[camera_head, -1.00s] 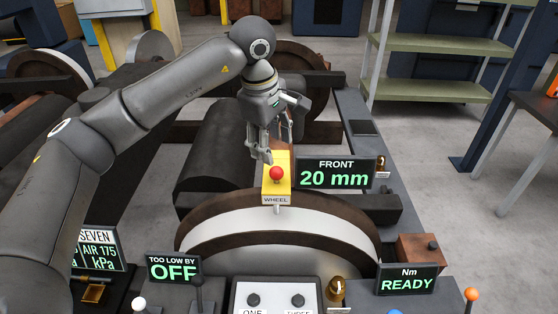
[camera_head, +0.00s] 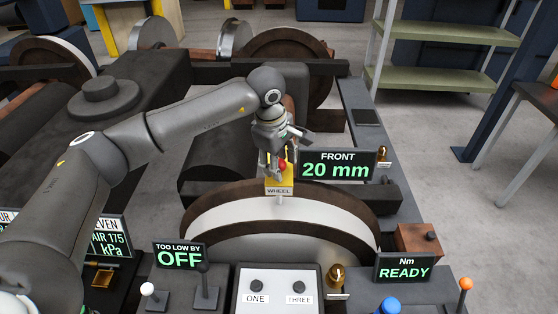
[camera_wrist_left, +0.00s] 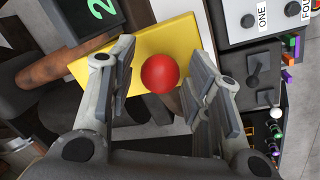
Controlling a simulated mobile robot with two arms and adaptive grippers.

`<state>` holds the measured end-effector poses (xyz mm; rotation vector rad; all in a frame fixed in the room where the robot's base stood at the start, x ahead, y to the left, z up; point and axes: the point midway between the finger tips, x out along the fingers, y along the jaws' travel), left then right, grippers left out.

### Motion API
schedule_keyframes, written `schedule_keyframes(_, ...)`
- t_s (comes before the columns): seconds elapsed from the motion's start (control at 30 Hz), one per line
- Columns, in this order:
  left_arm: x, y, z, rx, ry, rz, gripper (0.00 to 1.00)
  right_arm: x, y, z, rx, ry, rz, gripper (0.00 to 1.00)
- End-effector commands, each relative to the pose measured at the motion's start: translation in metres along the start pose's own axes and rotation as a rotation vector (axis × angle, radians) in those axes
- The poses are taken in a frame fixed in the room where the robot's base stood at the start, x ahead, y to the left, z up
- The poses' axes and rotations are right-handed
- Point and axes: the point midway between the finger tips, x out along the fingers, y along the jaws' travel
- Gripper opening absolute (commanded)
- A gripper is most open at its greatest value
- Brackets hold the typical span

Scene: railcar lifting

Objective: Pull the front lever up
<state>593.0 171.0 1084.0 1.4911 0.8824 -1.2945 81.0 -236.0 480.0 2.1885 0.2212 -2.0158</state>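A red ball knob (camera_head: 282,163) stands on a yellow block labelled WHEEL, beside the FRONT 20 mm display (camera_head: 339,166). My left gripper (camera_head: 279,168) points down over it. In the left wrist view the red ball (camera_wrist_left: 160,73) lies between the two spread fingers of the left gripper (camera_wrist_left: 163,56), with gaps on both sides. The yellow block (camera_wrist_left: 138,55) is behind it. Any shaft below the ball is hidden. My right gripper is not in view.
The wheel (camera_head: 280,215) rises just in front of the block. The console holds a white-knobbed lever (camera_head: 148,289), a black lever (camera_head: 204,280), buttons ONE and THREE (camera_head: 298,286) and an orange-knobbed lever (camera_head: 465,284). Shelves (camera_head: 445,45) stand at the back right, with clear floor before them.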

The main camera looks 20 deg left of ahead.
Motion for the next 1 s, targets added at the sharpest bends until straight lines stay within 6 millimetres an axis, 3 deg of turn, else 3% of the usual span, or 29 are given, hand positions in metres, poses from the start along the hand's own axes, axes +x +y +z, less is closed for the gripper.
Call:
schedule_keyframes(0.03, 0.000, 0.000, 0.000, 0.000, 0.000, 0.000, 0.34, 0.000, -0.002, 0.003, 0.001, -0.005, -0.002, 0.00)
schedule_keyframes(0.3, -0.001, 0.000, 0.000, 0.000, 0.000, 0.000, 0.00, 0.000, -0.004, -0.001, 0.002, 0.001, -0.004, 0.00)
schedule_keyframes(0.53, -0.005, 0.001, 0.000, 0.000, 0.000, 0.002, 0.00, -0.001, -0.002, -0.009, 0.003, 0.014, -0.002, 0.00)
schedule_keyframes(0.8, -0.042, 0.009, 0.000, 0.000, 0.001, 0.003, 0.00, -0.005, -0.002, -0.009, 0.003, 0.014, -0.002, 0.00)
schedule_keyframes(1.0, -0.044, 0.009, 0.000, -0.001, 0.000, 0.004, 0.00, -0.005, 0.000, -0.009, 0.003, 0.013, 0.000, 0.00)
